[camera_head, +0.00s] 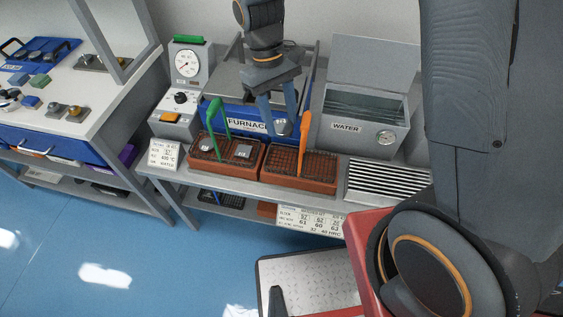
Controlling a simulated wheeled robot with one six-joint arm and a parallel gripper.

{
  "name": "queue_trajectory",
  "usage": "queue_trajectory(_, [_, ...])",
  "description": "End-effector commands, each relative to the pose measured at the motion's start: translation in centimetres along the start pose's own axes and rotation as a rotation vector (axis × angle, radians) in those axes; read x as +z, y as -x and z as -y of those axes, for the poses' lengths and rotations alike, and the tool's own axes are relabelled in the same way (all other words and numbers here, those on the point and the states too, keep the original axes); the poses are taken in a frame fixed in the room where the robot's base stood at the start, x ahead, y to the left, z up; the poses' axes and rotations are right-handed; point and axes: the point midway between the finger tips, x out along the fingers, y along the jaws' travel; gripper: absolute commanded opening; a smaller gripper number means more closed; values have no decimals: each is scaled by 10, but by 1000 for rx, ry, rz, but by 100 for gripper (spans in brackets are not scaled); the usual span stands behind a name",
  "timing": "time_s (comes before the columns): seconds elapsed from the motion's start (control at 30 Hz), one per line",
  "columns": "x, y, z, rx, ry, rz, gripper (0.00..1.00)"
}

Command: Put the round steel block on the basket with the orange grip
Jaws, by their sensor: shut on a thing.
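My gripper (281,122) points down in front of the blue furnace, with its two fingers around a small round steel block (282,128). It is shut on the block and holds it above the back of the basket with the orange grip (318,164). The upright orange grip (304,143) stands just right of the fingers. That dark mesh basket sits on a reddish-brown base and looks empty from here. The fingers partly hide the block and the furnace sign.
Left of it, a basket with a green grip (214,118) holds a few metal blocks (243,151). The blue furnace (238,120) stands behind the baskets. The water tank (360,118) and a slatted rack (388,181) are on the right. A dial instrument (187,64) stands at left.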

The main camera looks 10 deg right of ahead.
Motion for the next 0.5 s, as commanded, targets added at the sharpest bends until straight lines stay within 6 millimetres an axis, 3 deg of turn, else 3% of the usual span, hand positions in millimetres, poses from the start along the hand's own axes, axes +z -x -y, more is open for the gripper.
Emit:
queue_trajectory(0.03, [-6,-12,-2,0,0,0,12])
queue_trajectory(0.2, [-18,-32,-5,0,0,0,12])
queue_trajectory(0.5, [-26,-52,-7,0,0,2,12])
